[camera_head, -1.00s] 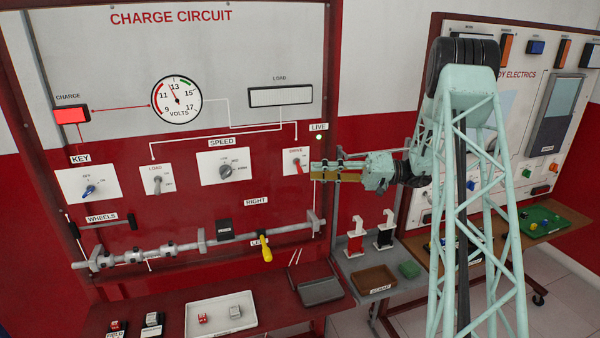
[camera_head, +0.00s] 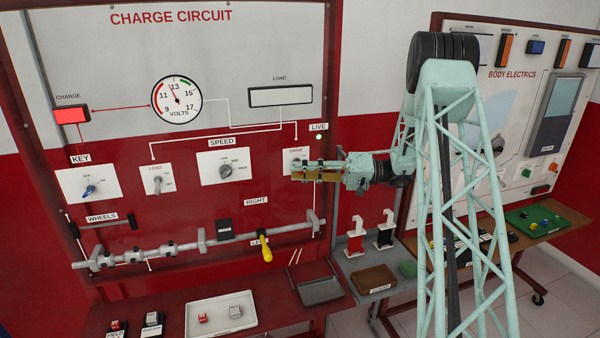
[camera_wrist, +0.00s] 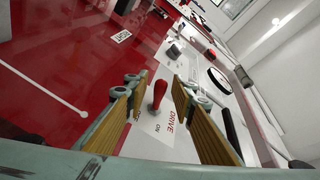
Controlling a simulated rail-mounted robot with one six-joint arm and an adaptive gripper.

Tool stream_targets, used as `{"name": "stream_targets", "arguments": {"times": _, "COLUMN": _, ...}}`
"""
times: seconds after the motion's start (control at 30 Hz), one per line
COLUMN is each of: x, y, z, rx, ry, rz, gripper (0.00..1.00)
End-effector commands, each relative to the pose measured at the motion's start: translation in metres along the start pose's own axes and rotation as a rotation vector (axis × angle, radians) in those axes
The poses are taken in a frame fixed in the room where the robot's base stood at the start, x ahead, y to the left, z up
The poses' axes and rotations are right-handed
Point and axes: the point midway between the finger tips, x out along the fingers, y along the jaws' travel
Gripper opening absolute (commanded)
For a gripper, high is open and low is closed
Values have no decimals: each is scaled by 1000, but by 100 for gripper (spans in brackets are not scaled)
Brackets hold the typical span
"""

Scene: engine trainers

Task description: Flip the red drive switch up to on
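The red drive switch (camera_wrist: 159,92) shows in the wrist view on its white plate (camera_wrist: 150,133), which reads DRIVE and ON. Its lever stands between my gripper's two wood-coloured fingers, with a gap visible on each side. My gripper (camera_wrist: 158,110) is open. In the head view, my gripper (camera_head: 306,170) is in front of the drive plate (camera_head: 293,155) and hides the switch lever. Whether the fingers touch the lever cannot be told; none appears to.
The load switch (camera_head: 158,184), speed knob (camera_head: 226,171) and key switch (camera_head: 90,190) sit to the left on the red panel. A yellow-handled lever (camera_head: 266,251) is below. A white tray (camera_head: 221,316) lies on the bench.

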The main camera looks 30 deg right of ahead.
Motion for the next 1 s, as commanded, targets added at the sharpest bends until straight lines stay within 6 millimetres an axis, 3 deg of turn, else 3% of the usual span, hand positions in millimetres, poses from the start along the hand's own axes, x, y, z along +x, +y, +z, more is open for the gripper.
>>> {"name": "stream_targets", "arguments": {"times": 0.27, "x": 0, "y": 0, "z": 0, "rx": 0, "ry": 0, "rz": 0, "gripper": 0}}
{"name": "stream_targets", "arguments": {"times": 0.67, "x": 0, "y": -2, "z": 0, "rx": 31, "ry": -5, "rz": 10, "gripper": 0}}
{"name": "stream_targets", "arguments": {"times": 1.0, "x": -1, "y": -8, "z": -2, "rx": 167, "ry": -28, "rz": 50, "gripper": 0}}
